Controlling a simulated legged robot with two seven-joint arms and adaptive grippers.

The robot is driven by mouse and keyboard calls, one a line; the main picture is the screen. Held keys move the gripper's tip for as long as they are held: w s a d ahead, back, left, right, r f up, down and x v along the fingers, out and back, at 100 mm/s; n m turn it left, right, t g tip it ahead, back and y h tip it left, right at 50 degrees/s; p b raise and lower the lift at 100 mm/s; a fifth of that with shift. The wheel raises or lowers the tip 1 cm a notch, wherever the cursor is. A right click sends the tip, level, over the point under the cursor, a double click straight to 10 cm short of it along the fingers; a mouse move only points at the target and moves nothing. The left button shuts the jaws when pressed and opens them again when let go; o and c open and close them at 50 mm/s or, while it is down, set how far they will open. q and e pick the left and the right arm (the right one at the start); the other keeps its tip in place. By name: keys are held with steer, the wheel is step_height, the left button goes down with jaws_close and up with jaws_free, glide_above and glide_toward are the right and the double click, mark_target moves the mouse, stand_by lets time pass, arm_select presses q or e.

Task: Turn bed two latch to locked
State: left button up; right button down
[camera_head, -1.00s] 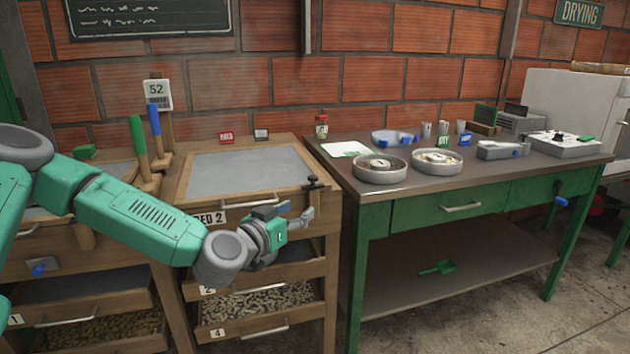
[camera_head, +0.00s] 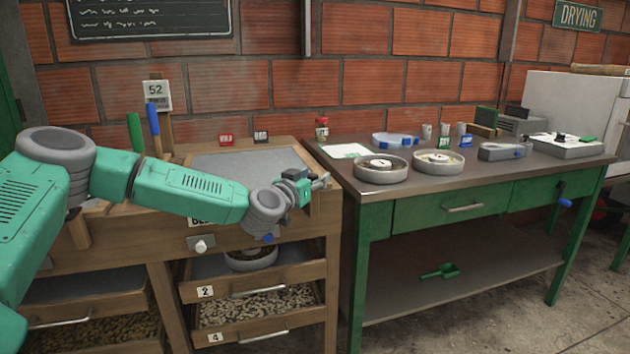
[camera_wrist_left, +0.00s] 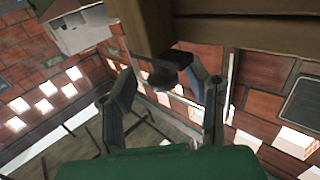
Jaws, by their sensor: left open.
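My left gripper (camera_head: 308,186) is at the front right corner of the bed two frame (camera_head: 177,228). In the left wrist view my left gripper (camera_wrist_left: 163,90) has its fingers apart. A dark rounded piece (camera_wrist_left: 168,73), probably the latch, hangs from the wooden beam between them. I cannot tell whether the fingers touch it. In the head view the gripper covers this corner, so the latch position cannot be read. The bed two label (camera_head: 201,221) is partly hidden by my arm. My right gripper is not in view.
A white knob (camera_head: 201,244) and a blue knob (camera_head: 268,238) show below the bed two edge. Drawers of beans stand below. The green table (camera_head: 400,212), with two round pans (camera_head: 381,167) (camera_head: 437,162), is close on the right.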

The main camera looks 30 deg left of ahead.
arm_select(q)
steer(key=shift+w+a+f, duration=0.15)
steer(key=shift+w+a, duration=0.05)
steer(key=shift+a, duration=0.25)
steer(key=shift+d, duration=0.3)
jaws_close()
steer(key=shift+d, duration=0.1)
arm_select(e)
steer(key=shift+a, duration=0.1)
